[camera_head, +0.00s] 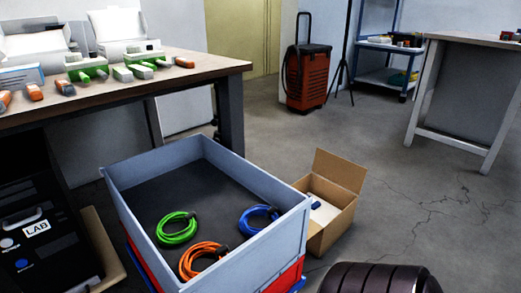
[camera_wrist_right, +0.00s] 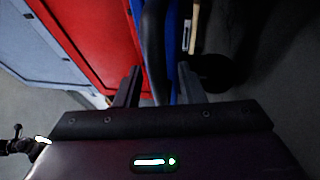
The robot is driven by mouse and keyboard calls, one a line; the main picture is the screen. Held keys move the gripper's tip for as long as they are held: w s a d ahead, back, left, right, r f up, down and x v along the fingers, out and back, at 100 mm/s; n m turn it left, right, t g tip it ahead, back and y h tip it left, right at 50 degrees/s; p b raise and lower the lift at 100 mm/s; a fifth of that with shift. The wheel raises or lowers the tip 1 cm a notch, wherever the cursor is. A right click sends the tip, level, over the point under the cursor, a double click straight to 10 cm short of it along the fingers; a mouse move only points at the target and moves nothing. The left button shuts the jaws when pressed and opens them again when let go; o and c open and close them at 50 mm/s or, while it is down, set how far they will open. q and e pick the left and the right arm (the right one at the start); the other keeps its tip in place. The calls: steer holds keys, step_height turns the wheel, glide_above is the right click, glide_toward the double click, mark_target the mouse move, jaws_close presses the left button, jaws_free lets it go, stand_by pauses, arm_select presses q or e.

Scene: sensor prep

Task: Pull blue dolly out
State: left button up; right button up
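The blue dolly (camera_head: 299,285) is mostly hidden in the head view. Only blue edges show, under the red crate (camera_head: 286,279), which carries a grey crate (camera_head: 232,260). In the right wrist view a blue dolly edge (camera_wrist_right: 172,50) runs beside a dark bar and the red crate wall (camera_wrist_right: 100,30). My right gripper (camera_wrist_right: 160,72) has its fingers apart, with the blue edge and dark bar between or just beyond them. Contact cannot be made out. The right gripper is not visible in the head view. My left gripper is not in view.
The grey crate holds green (camera_head: 176,229), orange (camera_head: 201,259) and blue (camera_head: 259,220) cables. A cardboard box (camera_head: 340,209) stands close at its right. A workbench (camera_head: 190,75) is behind left, and a black LAB case (camera_head: 40,255) is at left. Floor at right is open.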

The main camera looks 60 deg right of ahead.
steer(key=v, duration=0.7)
steer(key=shift+s, duration=0.4)
